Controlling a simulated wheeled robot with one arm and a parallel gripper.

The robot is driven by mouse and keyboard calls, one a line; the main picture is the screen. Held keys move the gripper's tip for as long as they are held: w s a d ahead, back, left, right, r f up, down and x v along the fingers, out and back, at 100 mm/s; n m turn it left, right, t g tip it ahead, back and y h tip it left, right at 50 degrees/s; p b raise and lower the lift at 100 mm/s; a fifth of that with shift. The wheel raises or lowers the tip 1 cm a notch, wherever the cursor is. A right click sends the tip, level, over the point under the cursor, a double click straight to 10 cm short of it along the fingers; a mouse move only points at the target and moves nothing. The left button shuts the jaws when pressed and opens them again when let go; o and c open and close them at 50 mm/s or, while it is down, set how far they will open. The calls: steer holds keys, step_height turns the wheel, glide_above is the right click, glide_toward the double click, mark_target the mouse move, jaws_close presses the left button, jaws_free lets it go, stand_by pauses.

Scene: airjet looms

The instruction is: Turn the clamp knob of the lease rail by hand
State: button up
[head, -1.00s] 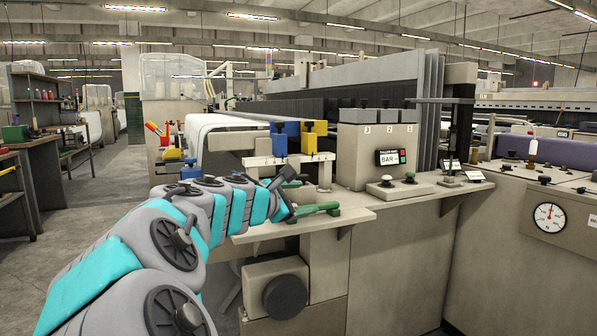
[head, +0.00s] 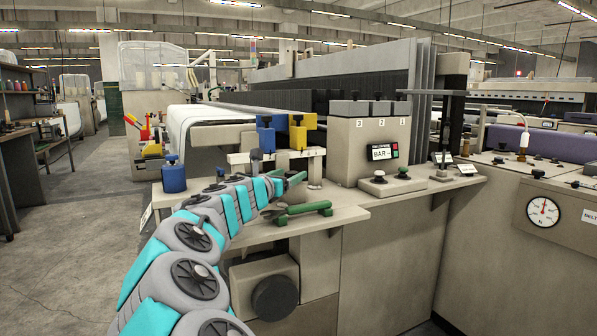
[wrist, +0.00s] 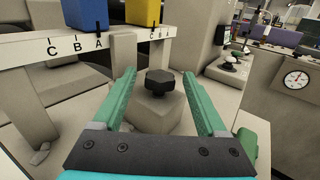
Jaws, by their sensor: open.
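A black lobed knob (wrist: 160,82) stands upright on a beige block (wrist: 160,112) in the wrist view. It appears to be the clamp knob. The pale lease rail (wrist: 60,47) with letters on its face runs behind it, bearing a blue block (wrist: 84,12) and a yellow block (wrist: 143,11). The rail also shows in the head view (head: 275,157). My gripper (wrist: 158,74) is open, its green fingers spread left and right of the knob, with visible gaps on both sides. In the head view my gripper (head: 292,182) is over the shelf, and the knob is not clearly distinguishable there.
A blue pot (head: 174,176) stands left of my arm. A control box (head: 365,146) and small push-buttons (head: 403,173) stand to the right.

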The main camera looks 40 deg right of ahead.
steer(key=shift+x, duration=2.1)
jaws_close()
